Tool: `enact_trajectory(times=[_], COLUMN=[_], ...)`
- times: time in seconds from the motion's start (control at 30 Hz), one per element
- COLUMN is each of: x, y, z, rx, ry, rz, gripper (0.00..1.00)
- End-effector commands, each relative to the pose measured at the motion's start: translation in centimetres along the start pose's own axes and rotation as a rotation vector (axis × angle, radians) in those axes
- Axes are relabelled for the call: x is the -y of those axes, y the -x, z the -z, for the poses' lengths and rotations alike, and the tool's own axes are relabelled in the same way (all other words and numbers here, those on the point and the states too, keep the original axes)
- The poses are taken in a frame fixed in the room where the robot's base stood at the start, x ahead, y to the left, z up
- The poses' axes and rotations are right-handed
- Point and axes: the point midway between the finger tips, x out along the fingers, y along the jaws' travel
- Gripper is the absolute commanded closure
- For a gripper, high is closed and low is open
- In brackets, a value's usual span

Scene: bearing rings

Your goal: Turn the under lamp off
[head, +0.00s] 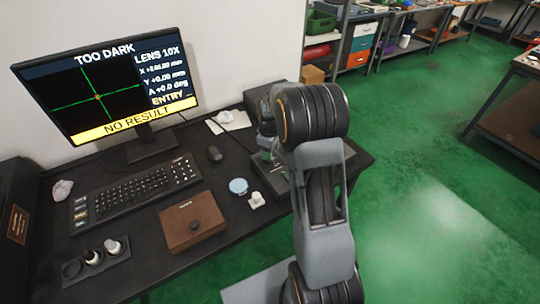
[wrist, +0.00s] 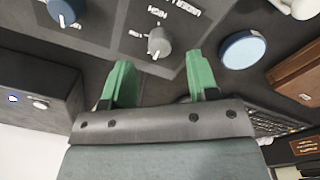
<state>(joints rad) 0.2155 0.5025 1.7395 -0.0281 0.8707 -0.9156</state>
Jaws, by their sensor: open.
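In the wrist view my gripper (wrist: 158,62) shows two green fingers, apart and with nothing between them. A dark control panel (wrist: 105,42) lies beyond the fingertips. A small grey knob (wrist: 158,42) with a pointer is on it, seen between the fingertips; I cannot tell whether they touch. A blue knob (wrist: 65,10) is at the top left. The labels are upside down and too small to read surely, so I cannot tell which control is the under lamp's. In the head view my arm hides the gripper and most of the instrument. The monitor (head: 110,85) reads "TOO DARK" and "NO RESULT".
A dark box (wrist: 40,85) with a small lever and a blue light stands left in the wrist view. On the desk (head: 130,270) are a keyboard (head: 135,190), mouse (head: 215,154), brown box (head: 192,222), blue disc (head: 238,186) and small white piece (head: 257,200).

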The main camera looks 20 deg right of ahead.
Motion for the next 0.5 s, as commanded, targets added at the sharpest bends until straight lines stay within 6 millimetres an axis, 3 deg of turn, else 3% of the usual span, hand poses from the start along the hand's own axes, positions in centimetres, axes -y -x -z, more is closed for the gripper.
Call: enact_trajectory(times=[0.2,0.5], x=[0.0,0.0], y=[4.8,9.0], z=[0.1,0.0], rx=[-0.003,-0.001], ry=[0.001,0.001], rz=[-0.004,-0.001], gripper=[0.46,0.46])
